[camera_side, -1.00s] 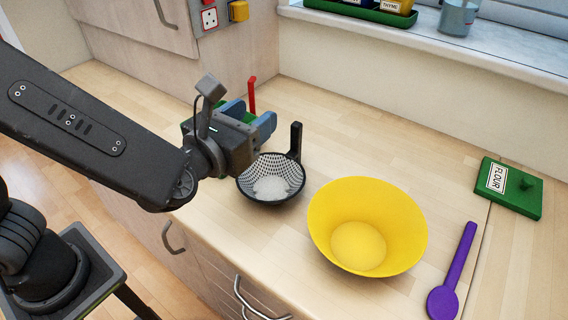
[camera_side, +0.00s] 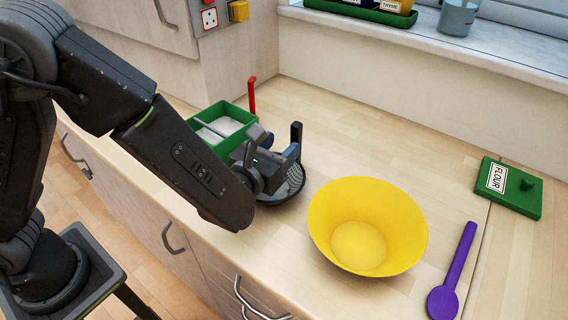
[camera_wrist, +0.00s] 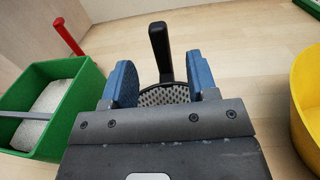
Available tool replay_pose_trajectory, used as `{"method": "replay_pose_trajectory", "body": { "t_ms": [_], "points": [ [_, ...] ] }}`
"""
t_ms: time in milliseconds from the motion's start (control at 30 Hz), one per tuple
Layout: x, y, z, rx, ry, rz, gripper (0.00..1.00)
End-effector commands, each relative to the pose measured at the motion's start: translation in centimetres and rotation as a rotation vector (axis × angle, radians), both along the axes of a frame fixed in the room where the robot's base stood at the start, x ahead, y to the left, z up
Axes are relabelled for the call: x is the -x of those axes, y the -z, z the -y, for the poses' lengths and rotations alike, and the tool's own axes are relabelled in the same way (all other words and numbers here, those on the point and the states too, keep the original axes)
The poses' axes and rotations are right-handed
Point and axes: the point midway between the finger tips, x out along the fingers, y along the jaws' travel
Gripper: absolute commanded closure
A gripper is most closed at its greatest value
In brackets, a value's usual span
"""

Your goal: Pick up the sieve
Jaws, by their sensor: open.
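The sieve is a dark mesh bowl with an upright black handle (camera_side: 296,138). Its mesh (camera_side: 292,190) is partly hidden by my gripper (camera_side: 282,148) in the side view. In the wrist view the sieve's handle (camera_wrist: 160,50) stands between and beyond my two blue fingers, and its mesh (camera_wrist: 163,96) shows below the handle. My gripper (camera_wrist: 160,82) is open over the sieve, and nothing is visibly held. Whether a finger touches the handle cannot be told. The contents of the sieve are hidden now.
A green box (camera_side: 225,126) of white powder with a scoop-like handle stands left of the sieve, a red upright (camera_side: 252,94) behind it. A yellow bowl (camera_side: 318,222) stands to the right. A purple spoon (camera_side: 455,270) and green flour lid (camera_side: 510,205) lie farther right.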

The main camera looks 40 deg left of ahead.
Motion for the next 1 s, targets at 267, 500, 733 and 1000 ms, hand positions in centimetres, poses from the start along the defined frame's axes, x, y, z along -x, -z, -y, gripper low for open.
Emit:
{"method": "replay_pose_trajectory", "body": {
  "t_ms": [267, 500, 733, 1000],
  "points": [
    [-2.3, 0.0, -0.2, 0.0, -0.003, 0.0, 0.47],
    [-5.7, 0.0, -0.4, -0.001, -0.002, 0.0, 0.47],
    [-6.3, 0.0, -0.3, -0.001, 0.0, -0.001, 0.47],
    [-6.2, 0.0, -0.3, -0.001, 0.0, -0.001, 0.64]
  ]
}}
